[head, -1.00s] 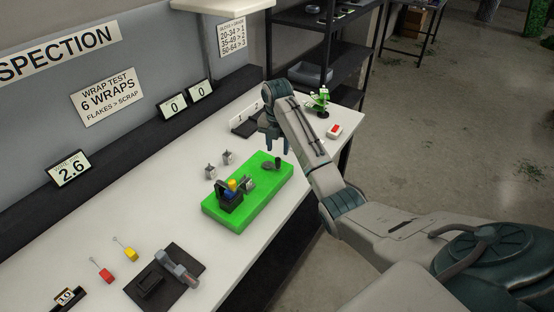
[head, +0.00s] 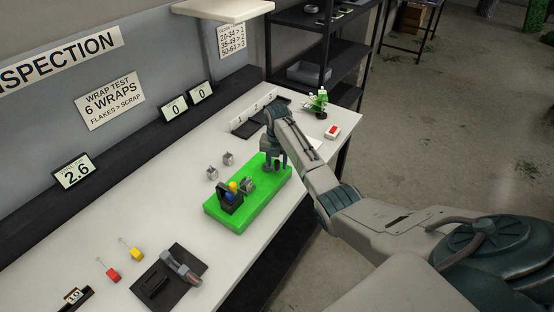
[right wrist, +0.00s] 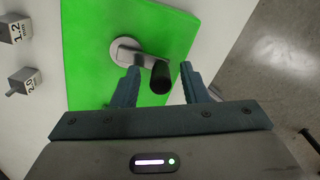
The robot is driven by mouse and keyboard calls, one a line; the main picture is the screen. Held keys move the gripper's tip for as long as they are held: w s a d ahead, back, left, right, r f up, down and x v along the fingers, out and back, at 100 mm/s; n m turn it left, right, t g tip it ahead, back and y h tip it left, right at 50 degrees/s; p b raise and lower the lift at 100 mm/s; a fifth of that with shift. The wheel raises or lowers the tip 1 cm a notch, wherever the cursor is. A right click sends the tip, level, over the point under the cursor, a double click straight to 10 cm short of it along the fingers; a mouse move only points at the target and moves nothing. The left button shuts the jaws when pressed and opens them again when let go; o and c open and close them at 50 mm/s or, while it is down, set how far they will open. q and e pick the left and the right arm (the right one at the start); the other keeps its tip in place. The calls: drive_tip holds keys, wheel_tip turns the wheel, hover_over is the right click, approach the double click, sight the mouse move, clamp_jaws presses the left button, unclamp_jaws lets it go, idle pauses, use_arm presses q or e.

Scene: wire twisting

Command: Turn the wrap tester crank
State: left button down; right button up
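The wrap tester stands on a bright green base (head: 222,215) on the white bench. A black block with yellow and blue parts (head: 231,193) sits at its near end. In the right wrist view the crank shows as a grey arm (right wrist: 128,52) on the green base, with a black upright knob (right wrist: 160,77) at its end. My right gripper (right wrist: 160,86) is open, with its two fingers on either side of the knob and gaps visible. In the head view my right gripper (head: 275,163) hides the crank. My left gripper is not in view.
Two small metal blocks (head: 228,158) stand beside the green base. A black mat with a grey tool (head: 181,268), a red tag (head: 113,275) and a yellow tag (head: 137,255) lie near. A red-and-white box (head: 332,132) and a green device (head: 318,102) stand farther back.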

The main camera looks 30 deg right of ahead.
drive_tip(key=shift+f, duration=0.15)
clamp_jaws()
drive_tip(key=shift+a, duration=0.1)
